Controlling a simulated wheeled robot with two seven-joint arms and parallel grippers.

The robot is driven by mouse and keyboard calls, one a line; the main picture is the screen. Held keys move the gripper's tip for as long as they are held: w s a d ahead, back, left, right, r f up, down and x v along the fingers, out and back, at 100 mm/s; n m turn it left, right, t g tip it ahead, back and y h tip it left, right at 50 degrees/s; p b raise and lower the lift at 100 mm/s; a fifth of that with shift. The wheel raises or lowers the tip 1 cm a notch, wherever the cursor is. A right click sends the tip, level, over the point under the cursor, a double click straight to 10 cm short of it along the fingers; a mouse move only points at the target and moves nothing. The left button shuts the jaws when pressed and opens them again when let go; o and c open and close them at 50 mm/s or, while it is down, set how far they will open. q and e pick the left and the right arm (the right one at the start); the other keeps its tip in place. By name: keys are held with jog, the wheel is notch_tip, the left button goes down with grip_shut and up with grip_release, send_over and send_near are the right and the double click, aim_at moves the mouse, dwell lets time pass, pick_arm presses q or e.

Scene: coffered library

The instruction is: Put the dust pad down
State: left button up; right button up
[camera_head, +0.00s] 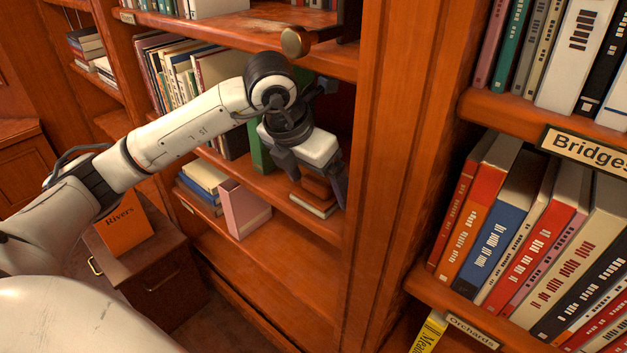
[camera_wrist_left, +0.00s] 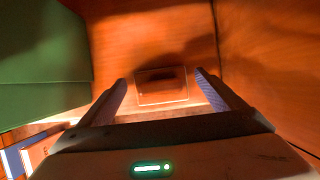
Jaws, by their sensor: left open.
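My left gripper (camera_head: 319,190) reaches into a shelf compartment of the wooden bookcase, pointing down, its two fingers apart. It also shows open in the left wrist view (camera_wrist_left: 160,78). My right gripper is not in view.
A green book (camera_head: 260,152) stands left of the gripper; it fills the left of the wrist view (camera_wrist_left: 40,60). A wooden upright (camera_head: 376,160) closes the compartment on the right. A pink book (camera_head: 243,208) stands on the shelf below. An orange "Rivers" book (camera_head: 122,228) rests on a cabinet.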

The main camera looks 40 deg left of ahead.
pick_arm(q)
jog(key=shift+r, duration=0.3)
jog(key=s+a+b, duration=0.1)
jog(key=s, duration=1.1)
jog(key=shift+s+r, duration=0.2)
jog(key=shift+r, duration=0.2)
